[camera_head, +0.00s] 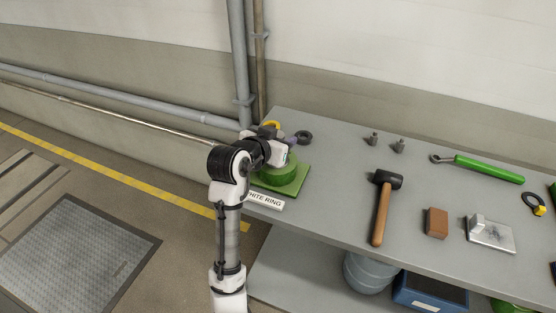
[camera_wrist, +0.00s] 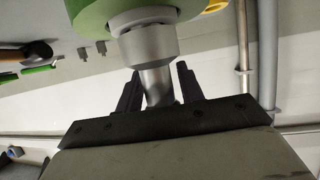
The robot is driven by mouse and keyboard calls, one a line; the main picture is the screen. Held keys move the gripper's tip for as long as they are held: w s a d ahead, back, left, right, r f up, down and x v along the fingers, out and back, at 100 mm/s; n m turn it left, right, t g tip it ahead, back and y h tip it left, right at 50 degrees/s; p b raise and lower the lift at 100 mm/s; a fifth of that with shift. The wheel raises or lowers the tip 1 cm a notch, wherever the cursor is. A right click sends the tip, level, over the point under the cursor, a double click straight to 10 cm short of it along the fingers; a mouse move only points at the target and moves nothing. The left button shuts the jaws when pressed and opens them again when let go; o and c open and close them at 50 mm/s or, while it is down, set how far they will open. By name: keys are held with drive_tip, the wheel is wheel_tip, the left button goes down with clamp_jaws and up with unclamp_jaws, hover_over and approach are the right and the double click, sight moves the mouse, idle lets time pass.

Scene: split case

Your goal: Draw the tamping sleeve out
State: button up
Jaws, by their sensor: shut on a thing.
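A round green case (camera_head: 272,176) sits on a square green base plate (camera_head: 297,186) at the table's left end. In the wrist view the green case (camera_wrist: 88,18) is at the top, with a pale ring (camera_wrist: 142,17) at its opening. The grey metal tamping sleeve (camera_wrist: 148,46) stands out of that ring, with a wide collar and a narrower stem. My gripper (camera_wrist: 157,82) is shut on the stem, one dark finger on each side. In the head view my gripper (camera_head: 284,151) is over the case, and my wrist hides the sleeve. How deep the sleeve sits is hidden.
A "WHITE RING" label (camera_head: 264,200) is at the table's front edge. A dark ring (camera_head: 304,137) lies just behind the case. A mallet (camera_head: 381,213), a brown block (camera_head: 436,222) and a green-handled tool (camera_head: 488,168) lie to the right. Pipes (camera_head: 240,70) run up the wall behind.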

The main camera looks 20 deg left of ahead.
drive_tip(key=shift+r, duration=0.2)
drive_tip(key=shift+r+p, duration=1.65)
drive_tip(key=shift+r, duration=0.3)
